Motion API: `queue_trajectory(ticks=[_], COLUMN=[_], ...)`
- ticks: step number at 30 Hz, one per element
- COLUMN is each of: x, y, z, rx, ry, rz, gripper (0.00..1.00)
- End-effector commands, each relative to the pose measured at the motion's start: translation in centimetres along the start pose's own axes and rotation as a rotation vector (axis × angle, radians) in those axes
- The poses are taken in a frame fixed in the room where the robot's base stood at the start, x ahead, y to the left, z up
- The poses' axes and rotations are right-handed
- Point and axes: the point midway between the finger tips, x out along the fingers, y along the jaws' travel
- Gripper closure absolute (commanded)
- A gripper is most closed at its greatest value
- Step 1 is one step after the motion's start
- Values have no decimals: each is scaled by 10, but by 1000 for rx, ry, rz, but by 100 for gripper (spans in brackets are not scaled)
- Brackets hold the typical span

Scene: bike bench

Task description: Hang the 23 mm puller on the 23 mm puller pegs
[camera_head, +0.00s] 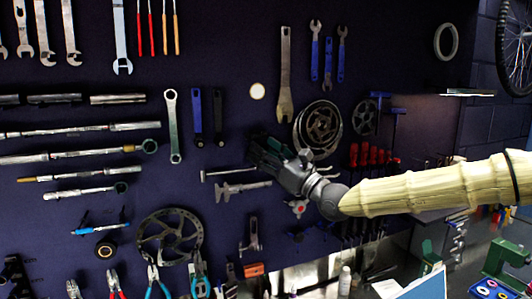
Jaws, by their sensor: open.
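My gripper (264,150) is in front of the dark tool board (230,60), left of the round chainring (318,128). Its dark fingers blend into the board, but they are open and I see nothing held between them. I cannot pick out the 23 mm puller or its pegs with certainty, as no label is readable. A small metal tool with a red spot (298,207) is just below my gripper's wrist, partly hidden. Another small metal tool (250,236) hangs lower on the board.
A metal T-shaped tool (228,173) and a caliper (243,189) hang just below left of my gripper. A large brake rotor (170,237) and several pliers hang lower left. A white bottle (345,280) and a green device (504,262) stand at lower right.

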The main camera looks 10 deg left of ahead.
Motion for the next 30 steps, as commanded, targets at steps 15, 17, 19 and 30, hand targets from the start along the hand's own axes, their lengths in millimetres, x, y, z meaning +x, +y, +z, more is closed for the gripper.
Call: queue_trajectory(ticks=[15,17,19,30], x=[0,-2,-7,-63], y=[0,0,0,0], z=[0,0,0,1], rx=[0,0,0,1], ry=[0,0,0,-1], rz=[0,0,-1,-1], gripper=[20,20,20,20])
